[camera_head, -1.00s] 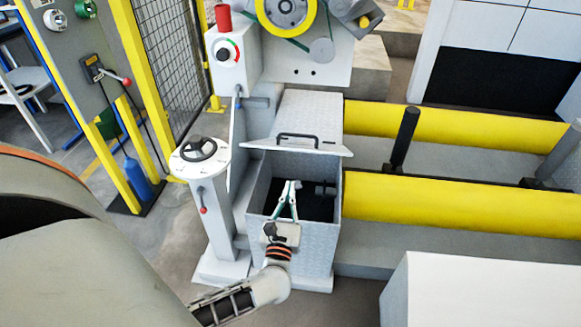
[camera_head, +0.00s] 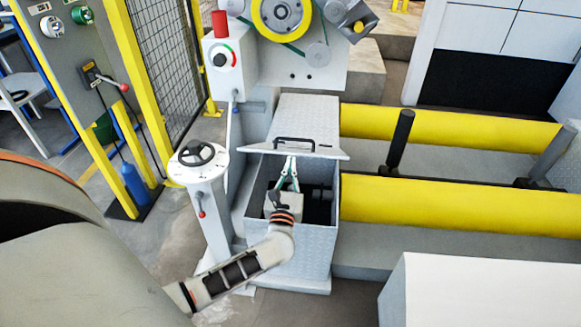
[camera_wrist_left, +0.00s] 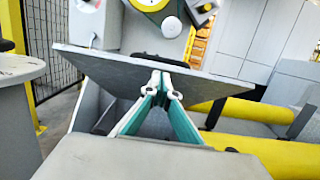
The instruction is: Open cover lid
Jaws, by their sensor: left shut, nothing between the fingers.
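The cover lid (camera_head: 320,150) is a grey plate with a black handle (camera_head: 295,141); it stands tilted up at the back of the metal box (camera_head: 310,243), whose dark inside shows. My left gripper (camera_head: 291,160) is over the box opening with its fingertips together at the lid's underside, below the handle. In the left wrist view the closed fingertips (camera_wrist_left: 161,80) overlap the lid (camera_wrist_left: 110,68); whether they touch it I cannot tell. No object shows between the fingers. My right gripper is not in view.
A pedestal with a handwheel (camera_head: 196,154) stands left of the box. Yellow rollers (camera_head: 450,207) lie to the right. A white block (camera_head: 480,290) is at the lower right. A machine with a yellow wheel (camera_head: 281,18) rises behind.

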